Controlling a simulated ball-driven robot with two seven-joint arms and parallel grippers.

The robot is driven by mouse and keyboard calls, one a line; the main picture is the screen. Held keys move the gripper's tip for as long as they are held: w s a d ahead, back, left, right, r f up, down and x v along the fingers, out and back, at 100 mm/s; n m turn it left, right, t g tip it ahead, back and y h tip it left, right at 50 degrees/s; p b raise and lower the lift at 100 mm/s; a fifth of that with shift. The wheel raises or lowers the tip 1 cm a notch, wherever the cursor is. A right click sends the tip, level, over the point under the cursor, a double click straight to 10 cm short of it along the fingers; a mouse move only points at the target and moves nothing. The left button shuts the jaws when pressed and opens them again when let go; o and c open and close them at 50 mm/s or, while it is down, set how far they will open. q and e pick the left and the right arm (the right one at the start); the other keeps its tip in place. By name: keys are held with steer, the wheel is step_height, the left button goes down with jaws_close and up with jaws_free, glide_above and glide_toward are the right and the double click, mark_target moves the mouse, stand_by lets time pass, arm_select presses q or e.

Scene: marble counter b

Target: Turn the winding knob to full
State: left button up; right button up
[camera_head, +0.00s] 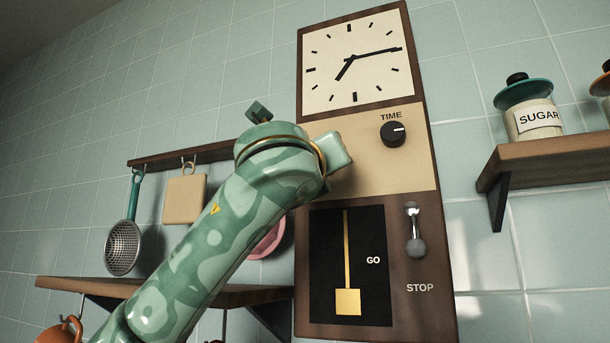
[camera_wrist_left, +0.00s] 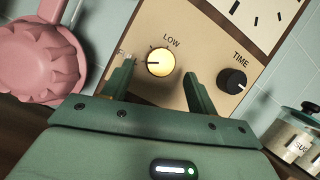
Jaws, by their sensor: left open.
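The winding knob, as I take it, is the round pale yellow knob (camera_wrist_left: 161,62) on the cream panel of the clock (camera_head: 357,62), below the word LOW. Its dark pointer mark points left in the left wrist view. A small label left of it is partly hidden and unreadable. In the head view my left arm covers this knob. My left gripper (camera_wrist_left: 159,77) is open, its two fingers apart on either side of the knob in the wrist picture. I cannot tell whether they touch it. My right gripper is not in view.
A black TIME knob (camera_head: 393,134) is to the right, also in the wrist view (camera_wrist_left: 232,80). Below are a pendulum (camera_head: 347,302) and a lever (camera_head: 414,232) between GO and STOP. A sugar jar (camera_head: 533,112) stands on the right shelf. A pink pan (camera_wrist_left: 40,60) hangs left.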

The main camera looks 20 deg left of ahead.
arm_select(q)
steer(key=b+v, duration=0.5)
steer(key=v, duration=0.8)
steer(key=shift+s+b, duration=0.25)
steer(key=shift+b, duration=0.1)
steer(key=shift+w+f, duration=0.1)
steer(key=shift+f, duration=0.05)
